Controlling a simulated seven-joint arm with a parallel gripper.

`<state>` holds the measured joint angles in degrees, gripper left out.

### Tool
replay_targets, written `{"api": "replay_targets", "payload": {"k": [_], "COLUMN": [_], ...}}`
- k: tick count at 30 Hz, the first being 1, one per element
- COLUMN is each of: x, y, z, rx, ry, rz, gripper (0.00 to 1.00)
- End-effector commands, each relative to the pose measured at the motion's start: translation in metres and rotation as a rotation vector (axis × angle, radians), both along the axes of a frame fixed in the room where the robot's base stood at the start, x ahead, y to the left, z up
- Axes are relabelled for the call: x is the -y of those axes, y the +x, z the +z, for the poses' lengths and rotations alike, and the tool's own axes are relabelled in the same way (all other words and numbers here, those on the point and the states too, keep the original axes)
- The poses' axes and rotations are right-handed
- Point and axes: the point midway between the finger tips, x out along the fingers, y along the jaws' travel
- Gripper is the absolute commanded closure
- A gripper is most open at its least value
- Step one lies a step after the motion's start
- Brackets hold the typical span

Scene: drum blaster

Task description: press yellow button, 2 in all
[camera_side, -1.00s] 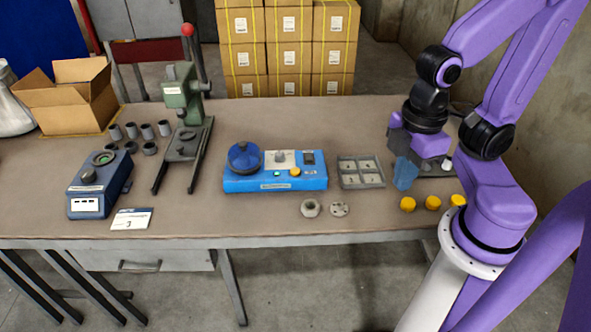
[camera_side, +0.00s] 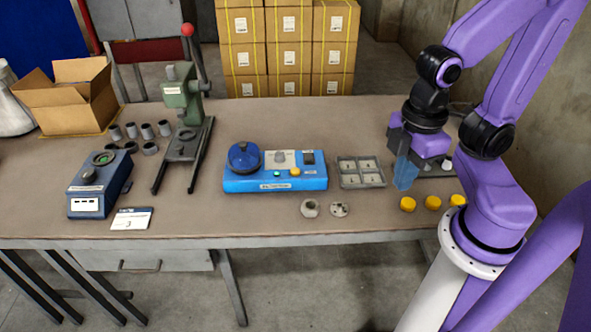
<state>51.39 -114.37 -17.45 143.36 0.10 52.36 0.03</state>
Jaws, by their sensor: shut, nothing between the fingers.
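A yellow button (camera_side: 295,171) sits at the front right of a blue machine (camera_side: 240,184) in the middle of the table. The machine also has a dark blue round drum (camera_side: 244,157) at its left and a small green button or light (camera_side: 277,173). My gripper (camera_side: 404,186), with blue fingers, is shut and empty. It points down over the right part of the table, well to the right of the yellow button and apart from it.
A grey compartment tray (camera_side: 344,184) lies between the machine and my gripper. Several yellow caps (camera_side: 408,204) and two grey round parts (camera_side: 310,208) lie near the front edge. A green press (camera_side: 183,98) and a meter box (camera_side: 97,204) stand at left.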

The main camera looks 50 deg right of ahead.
Motion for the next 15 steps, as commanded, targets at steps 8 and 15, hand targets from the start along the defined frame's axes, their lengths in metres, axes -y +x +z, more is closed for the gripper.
{"api": "replay_targets", "payload": {"k": [8,15], "x": [-0.001,-0.024], "y": [0.001,0.029], "z": [0.0,-0.013], "rx": [0.0,0.017], "ry": [0.002,0.082], "rz": [-0.001,-0.03], "gripper": [1.0,1.0]}}
